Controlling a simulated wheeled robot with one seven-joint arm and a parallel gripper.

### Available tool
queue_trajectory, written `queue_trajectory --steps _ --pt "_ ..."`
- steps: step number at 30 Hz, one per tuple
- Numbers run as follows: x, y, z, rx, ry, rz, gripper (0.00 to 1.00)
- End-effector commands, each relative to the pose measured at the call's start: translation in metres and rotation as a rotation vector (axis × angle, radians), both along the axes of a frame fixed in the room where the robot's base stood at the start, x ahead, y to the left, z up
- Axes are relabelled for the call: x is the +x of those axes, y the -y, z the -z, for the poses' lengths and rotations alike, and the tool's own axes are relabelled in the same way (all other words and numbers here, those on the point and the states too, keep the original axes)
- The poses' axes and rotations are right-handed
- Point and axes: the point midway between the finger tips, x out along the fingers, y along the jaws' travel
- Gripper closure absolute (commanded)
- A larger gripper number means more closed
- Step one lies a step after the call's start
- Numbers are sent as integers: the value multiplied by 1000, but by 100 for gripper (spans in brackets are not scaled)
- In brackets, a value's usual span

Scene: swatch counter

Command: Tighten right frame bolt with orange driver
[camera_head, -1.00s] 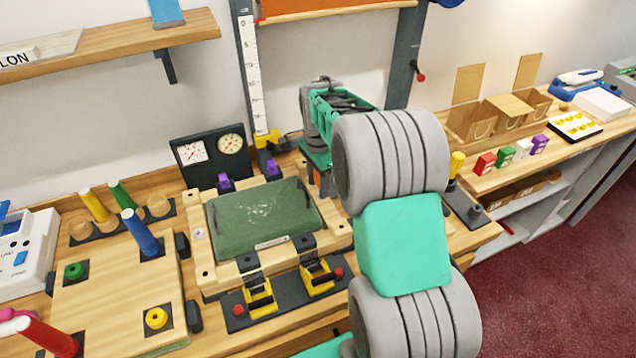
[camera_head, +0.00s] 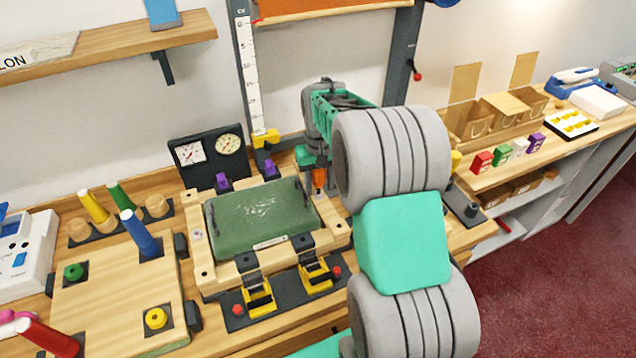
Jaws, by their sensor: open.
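The orange driver (camera_head: 319,178) stands upright near the back right corner of the wooden frame (camera_head: 215,281). Only its orange handle shows clearly, just below my gripper (camera_head: 318,168). My gripper is open, and its fingers are small and partly hidden, so I cannot tell whether they touch the handle. The frame lies on the bench around a green padded panel (camera_head: 255,220). The right frame bolt cannot be made out; the driver and my arm cover much of that side.
A gauge panel (camera_head: 208,155) stands behind. Coloured pegs (camera_head: 139,232) are on a board at left. My arm blocks the bench's right part.

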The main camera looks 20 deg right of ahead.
Motion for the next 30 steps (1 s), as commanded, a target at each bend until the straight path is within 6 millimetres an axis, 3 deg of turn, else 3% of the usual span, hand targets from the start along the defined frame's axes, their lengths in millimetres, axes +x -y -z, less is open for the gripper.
queue_trajectory --steps 8,21,24,30 --pt "0 0 0 0 0 -46 56" --pt "3 8 0 1 0 -901 56" --pt "3 8 0 0 0 -992 56" --pt "3 8 0 0 0 -1003 57"
